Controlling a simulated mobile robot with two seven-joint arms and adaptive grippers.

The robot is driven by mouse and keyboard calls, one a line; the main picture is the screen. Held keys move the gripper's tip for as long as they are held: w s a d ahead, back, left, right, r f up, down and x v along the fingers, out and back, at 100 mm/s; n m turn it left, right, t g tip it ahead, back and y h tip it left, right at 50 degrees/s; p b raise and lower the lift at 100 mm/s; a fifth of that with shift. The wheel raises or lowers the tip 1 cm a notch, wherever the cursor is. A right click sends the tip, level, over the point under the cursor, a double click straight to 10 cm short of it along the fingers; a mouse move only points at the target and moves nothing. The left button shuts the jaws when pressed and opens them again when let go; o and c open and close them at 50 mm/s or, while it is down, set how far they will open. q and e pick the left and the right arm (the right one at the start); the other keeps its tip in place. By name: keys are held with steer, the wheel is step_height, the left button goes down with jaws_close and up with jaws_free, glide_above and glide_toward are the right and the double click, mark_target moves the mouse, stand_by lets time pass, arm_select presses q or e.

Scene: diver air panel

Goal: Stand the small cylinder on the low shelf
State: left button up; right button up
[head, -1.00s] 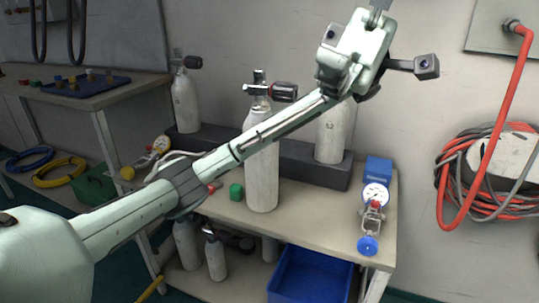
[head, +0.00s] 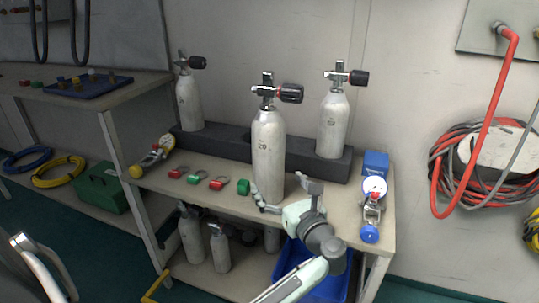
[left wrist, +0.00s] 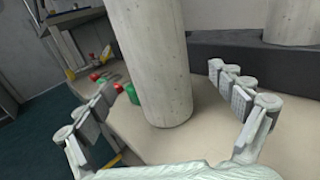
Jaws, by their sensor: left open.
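My left gripper (head: 282,193) is open low at this cylinder, one finger on either side. In the left wrist view the cylinder (left wrist: 153,65) rises between the spread fingers (left wrist: 167,78), with a visible gap on the right. The low shelf (head: 240,284) under the bench holds small white cylinders (head: 220,250) at its left. Which cylinder is the small one I cannot tell for certain. My right gripper is not in view.
Two white cylinders (head: 189,103) (head: 332,125) stand at the dark rack (head: 232,140). Red and green fittings (head: 196,177) lie left of the cylinder. A gauge regulator (head: 371,208) and blue box (head: 375,164) are at the right. A blue bin (head: 290,270) occupies the low shelf's right part.

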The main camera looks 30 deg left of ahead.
arm_select(q)
steer(key=x, duration=0.3)
steer(key=p+x, duration=0.1)
steer(key=shift+w+a+r, duration=0.1)
steer(key=shift+a+r, duration=0.2)
steer(key=shift+a, duration=0.1)
steer(key=shift+w+a, duration=0.2)
steer(key=shift+a, duration=0.05)
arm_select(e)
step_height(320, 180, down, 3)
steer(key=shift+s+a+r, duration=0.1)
arm_select(q)
steer(key=c, duration=1.9)
steer(key=shift+r, duration=0.15)
steer(key=shift+c, duration=0.4)
